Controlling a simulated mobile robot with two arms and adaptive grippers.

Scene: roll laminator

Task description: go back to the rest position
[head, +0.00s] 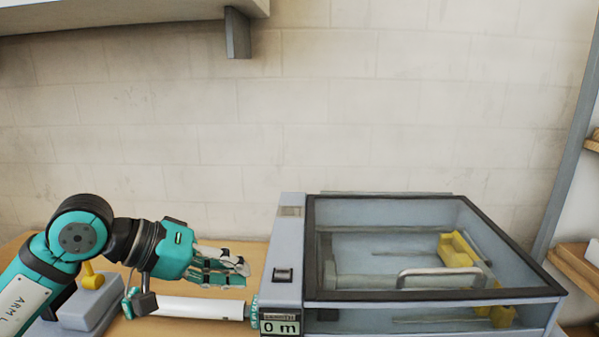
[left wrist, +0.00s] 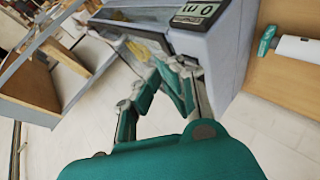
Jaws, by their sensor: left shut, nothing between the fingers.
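My left gripper (head: 238,267) reaches in from the left, over the wooden table and beside the left end of the roll laminator (head: 290,245). Its fingers are shut and empty. In the left wrist view the fingers (left wrist: 165,72) come together in front of the laminator's grey body (left wrist: 222,50). The laminator has a clear lid in a dark frame with a metal handle (head: 440,272), and a display reading "0 m" (head: 281,327). My right gripper is in neither view.
A grey block with a yellow lever (head: 92,278) stands at the left. A shelf (head: 130,12) hangs above; wooden racks (head: 578,268) stand at the right. The wall space above the laminator is clear.

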